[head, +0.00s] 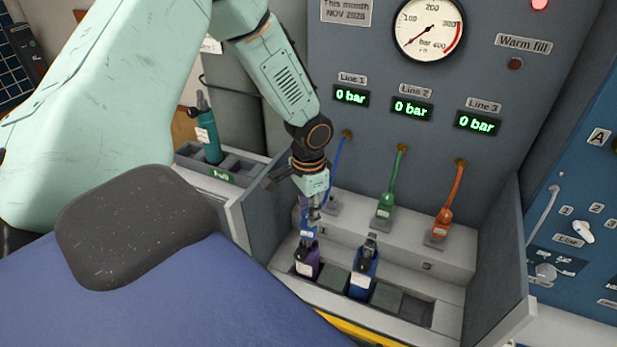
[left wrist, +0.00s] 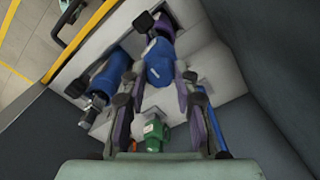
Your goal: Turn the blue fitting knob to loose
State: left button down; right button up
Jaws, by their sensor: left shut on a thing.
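The blue fitting (head: 306,228) hangs directly above the purple cylinder (head: 306,264). It seems to meet the cylinder's top, but I cannot tell whether it is seated. My left gripper (head: 312,208) comes down over the fitting and is shut on it. In the left wrist view the blue fitting (left wrist: 158,62) lies between the fingers, with the purple cylinder (left wrist: 180,22) beyond it. The knob's setting is hidden by the gripper. The blue hose (head: 336,160) runs from the panel under Line 1 down behind the gripper. My right gripper is not in view.
A blue cylinder (head: 362,272) stands right of the purple one in the front rack. Green (head: 385,206) and orange (head: 440,222) fittings stand on the ledge behind. Grey side walls (head: 497,260) flank the bench. A teal cylinder (head: 208,135) stands in a left tray.

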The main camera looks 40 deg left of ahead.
pick_arm(q)
jog(key=c, duration=1)
grip_release()
notch_tip(320, 180, up, 12)
